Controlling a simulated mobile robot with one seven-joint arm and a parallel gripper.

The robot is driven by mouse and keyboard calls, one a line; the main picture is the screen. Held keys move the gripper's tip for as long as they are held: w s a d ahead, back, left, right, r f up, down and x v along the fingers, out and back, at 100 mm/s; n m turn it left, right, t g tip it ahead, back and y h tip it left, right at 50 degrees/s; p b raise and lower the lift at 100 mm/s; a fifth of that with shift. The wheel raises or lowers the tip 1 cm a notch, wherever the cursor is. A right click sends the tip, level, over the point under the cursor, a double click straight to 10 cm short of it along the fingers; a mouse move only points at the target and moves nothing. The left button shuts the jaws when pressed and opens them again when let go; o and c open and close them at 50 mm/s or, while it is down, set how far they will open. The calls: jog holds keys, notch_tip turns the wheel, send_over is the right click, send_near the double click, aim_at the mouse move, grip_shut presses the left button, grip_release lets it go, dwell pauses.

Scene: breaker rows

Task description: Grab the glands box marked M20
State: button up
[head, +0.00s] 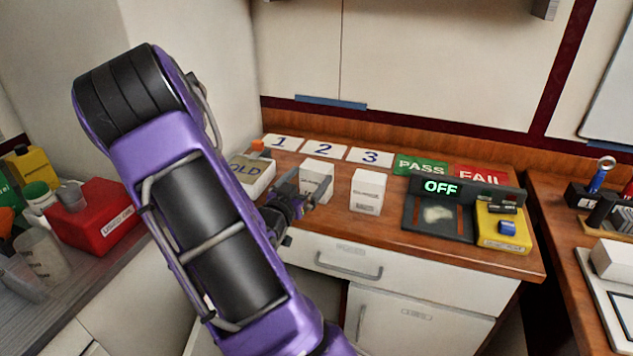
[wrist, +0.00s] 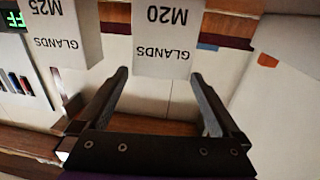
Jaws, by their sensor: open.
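The white glands box marked M20 (wrist: 168,38) is straight ahead of my gripper (wrist: 160,76) in the wrist view, where its print reads upside down. In the head view this box (head: 317,177) stands upright on the wooden bench top, partly covered by my gripper (head: 305,190). My gripper is open and empty; its fingers point at the box, which lies across the gap between the tips. I cannot tell whether the tips reach its sides. A second white glands box, marked M25 (wrist: 62,38), stands to the right in the head view (head: 368,191).
Cards 1, 2 and 3 (head: 324,149) lie behind the boxes. Green PASS (head: 421,165) and red FAIL (head: 482,175) cards lie farther right. A dark device showing OFF (head: 440,188) and a yellow tray (head: 503,240) are at right. A HOLD tray (head: 250,175) is left of my gripper.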

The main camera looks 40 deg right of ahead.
aim_at(312, 174)
jog(key=x, duration=0.5)
jog(key=shift+d+f, duration=0.1)
jog(key=shift+f, duration=0.1)
jog(key=c, duration=1.2)
